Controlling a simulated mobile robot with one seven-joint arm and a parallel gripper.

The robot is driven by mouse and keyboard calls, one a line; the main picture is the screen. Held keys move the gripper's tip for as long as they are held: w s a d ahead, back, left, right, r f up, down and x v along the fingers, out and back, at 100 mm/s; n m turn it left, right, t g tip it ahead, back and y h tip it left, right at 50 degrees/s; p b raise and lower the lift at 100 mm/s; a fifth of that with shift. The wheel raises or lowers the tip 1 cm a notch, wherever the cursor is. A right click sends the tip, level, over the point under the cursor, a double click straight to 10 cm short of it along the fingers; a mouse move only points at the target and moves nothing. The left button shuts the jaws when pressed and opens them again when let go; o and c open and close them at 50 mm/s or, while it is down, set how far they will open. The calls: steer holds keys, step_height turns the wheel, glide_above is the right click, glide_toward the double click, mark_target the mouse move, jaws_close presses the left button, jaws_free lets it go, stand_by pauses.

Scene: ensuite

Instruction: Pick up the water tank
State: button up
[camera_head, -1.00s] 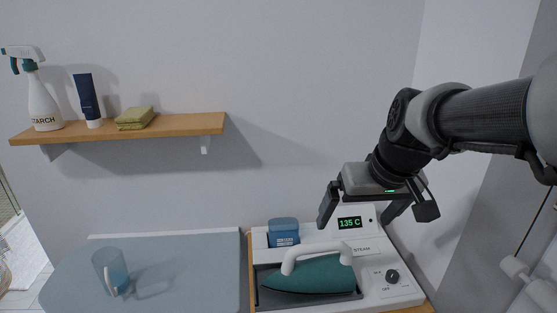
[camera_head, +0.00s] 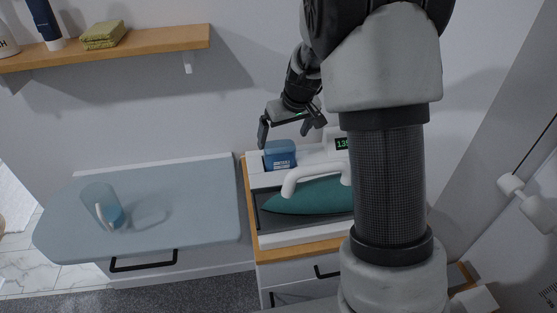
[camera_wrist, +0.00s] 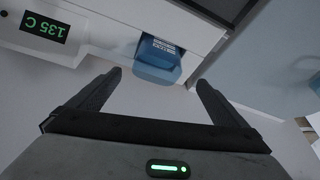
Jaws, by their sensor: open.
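The water tank (camera_head: 280,154) is a small blue block with a pale label, seated in the back left corner of the white steam station (camera_head: 310,233). In the wrist view the blue tank (camera_wrist: 158,62) sticks out from the station's edge, ahead of and between my fingers. My gripper (camera_head: 285,133) is open and empty, above and just behind the tank; its fingers in the wrist view (camera_wrist: 158,82) stand apart with the tank beyond their tips. I see no contact. The tank's lower part is hidden in the station.
A teal iron with a white handle (camera_head: 308,196) rests on the station, close to the tank. A grey-blue ironing board (camera_head: 190,200) with a clear cup (camera_head: 101,206) is to the left. A wooden shelf (camera_head: 150,45) is on the wall above. My arm hides the station's right side.

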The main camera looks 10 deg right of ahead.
mark_target(279, 146)
steer(key=x, duration=0.6)
steer(key=w+x, duration=0.1)
steer(key=x, duration=0.2)
steer(key=shift+d+r, duration=0.15)
steer(key=shift+r, duration=0.1)
steer(key=shift+c, duration=0.4)
steer(key=c, duration=1.6)
steer(key=shift+r, duration=0.1)
steer(key=shift+r, duration=0.1)
